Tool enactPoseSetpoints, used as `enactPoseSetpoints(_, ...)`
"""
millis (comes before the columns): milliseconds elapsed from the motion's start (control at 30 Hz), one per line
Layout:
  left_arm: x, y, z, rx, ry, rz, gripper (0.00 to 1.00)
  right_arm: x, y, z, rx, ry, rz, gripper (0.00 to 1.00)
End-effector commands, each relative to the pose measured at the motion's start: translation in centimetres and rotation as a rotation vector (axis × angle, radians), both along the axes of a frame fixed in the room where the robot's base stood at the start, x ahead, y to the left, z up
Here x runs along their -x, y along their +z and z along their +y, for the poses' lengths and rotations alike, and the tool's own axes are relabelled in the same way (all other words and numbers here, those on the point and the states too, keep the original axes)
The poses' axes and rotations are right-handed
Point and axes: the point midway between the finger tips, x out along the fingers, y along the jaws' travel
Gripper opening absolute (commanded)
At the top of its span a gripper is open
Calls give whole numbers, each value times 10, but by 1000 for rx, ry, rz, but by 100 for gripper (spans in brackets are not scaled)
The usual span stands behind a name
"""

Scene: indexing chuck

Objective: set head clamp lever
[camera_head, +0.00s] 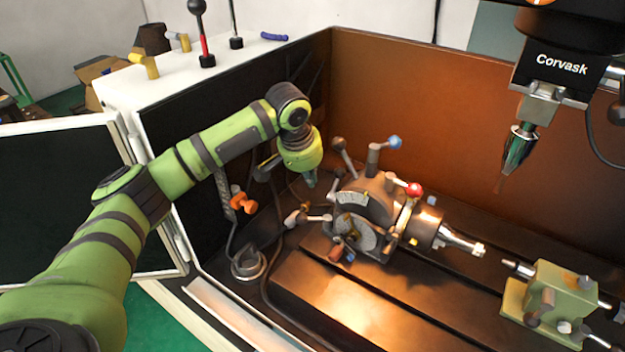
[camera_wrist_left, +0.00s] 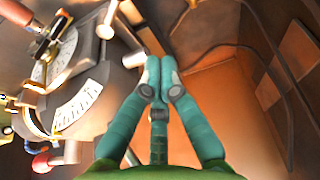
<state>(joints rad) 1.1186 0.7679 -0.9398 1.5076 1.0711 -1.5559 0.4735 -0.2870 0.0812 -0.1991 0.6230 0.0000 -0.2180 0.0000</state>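The indexing head (camera_head: 375,205) stands on the machine table, with a graduated dial and several levers. One lever has a dark grey knob (camera_head: 338,143), one a blue knob (camera_head: 395,142), one a red knob (camera_head: 414,190), and a silver-grey lever (camera_head: 295,218) sticks out at the left. No label shows which is the head clamp lever. My left gripper (camera_head: 311,181) points down, left of the head and below the dark grey knob. In the left wrist view its teal fingers (camera_wrist_left: 159,78) meet at the tips, with nothing visible between them. The graduated dial (camera_wrist_left: 75,105) is left of them. My right gripper is out of view.
A green tailstock (camera_head: 555,295) stands at the right of the table. The Corvask spindle (camera_head: 522,140) hangs above. Dark hoses run along the left wall, near an orange valve handle (camera_head: 240,202). The table front (camera_head: 340,300) is clear.

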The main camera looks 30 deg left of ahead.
Motion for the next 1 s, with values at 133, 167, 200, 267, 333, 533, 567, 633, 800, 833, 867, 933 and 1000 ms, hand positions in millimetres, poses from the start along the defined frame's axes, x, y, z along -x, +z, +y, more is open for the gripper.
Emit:
enactPoseSetpoints(133, -8, -26, -1, 0, 1, 5, 0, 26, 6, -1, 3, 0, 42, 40)
enactPoseSetpoints(167, -10, -32, -2, 0, 0, 5, 0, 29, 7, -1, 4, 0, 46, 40)
enactPoseSetpoints(200, -12, -39, -2, 0, 0, 4, 0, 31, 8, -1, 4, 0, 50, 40)
enactPoseSetpoints(267, -16, -49, -2, 0, 0, 3, 0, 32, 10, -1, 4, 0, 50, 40)
enactPoseSetpoints(333, -20, -61, -3, 0, -1, 3, 0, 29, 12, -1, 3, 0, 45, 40)
enactPoseSetpoints(533, -18, -76, -1, -3, -2, -1, 0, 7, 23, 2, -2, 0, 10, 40)
enactPoseSetpoints(567, -15, -76, -1, -3, -4, -1, 0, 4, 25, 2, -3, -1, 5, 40)
enactPoseSetpoints(633, -7, -75, 0, -3, -2, 0, 0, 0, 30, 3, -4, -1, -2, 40)
enactPoseSetpoints(800, 7, -74, 1, -2, -3, 0, 0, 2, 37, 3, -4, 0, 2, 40)
enactPoseSetpoints(833, 9, -74, 1, -2, -3, 0, 0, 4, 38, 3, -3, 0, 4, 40)
enactPoseSetpoints(867, 10, -74, 1, -2, -3, 0, 0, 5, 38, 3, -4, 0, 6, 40)
enactPoseSetpoints(933, 13, -74, 1, -2, -2, 0, 0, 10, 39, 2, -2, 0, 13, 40)
enactPoseSetpoints(1000, 14, -75, 1, -1, -3, -1, 0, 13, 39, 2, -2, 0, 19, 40)
